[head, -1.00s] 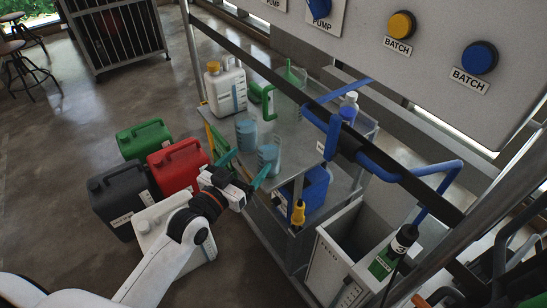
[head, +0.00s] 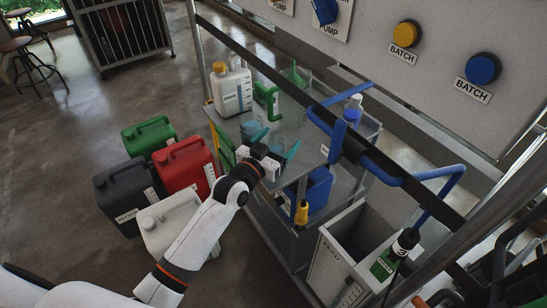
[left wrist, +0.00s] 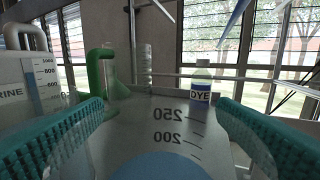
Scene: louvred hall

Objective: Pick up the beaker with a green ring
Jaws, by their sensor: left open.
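My left gripper (head: 275,144) is open at the near edge of the grey cart's top. Its teal fingers stand on either side of a clear beaker (left wrist: 165,118) with 200 and 250 marks and blue liquid, seen close up in the left wrist view. I cannot see the fingers touching it. In the head view the gripper partly hides this beaker. I cannot make out a green ring on either one. My right gripper is not in view.
A white jug with a yellow cap (head: 231,88), a green-handled item (head: 266,98) and a dye bottle (left wrist: 201,82) stand farther back on the cart. Green, red, black and white canisters are on the floor at left. A dark rail crosses above the cart.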

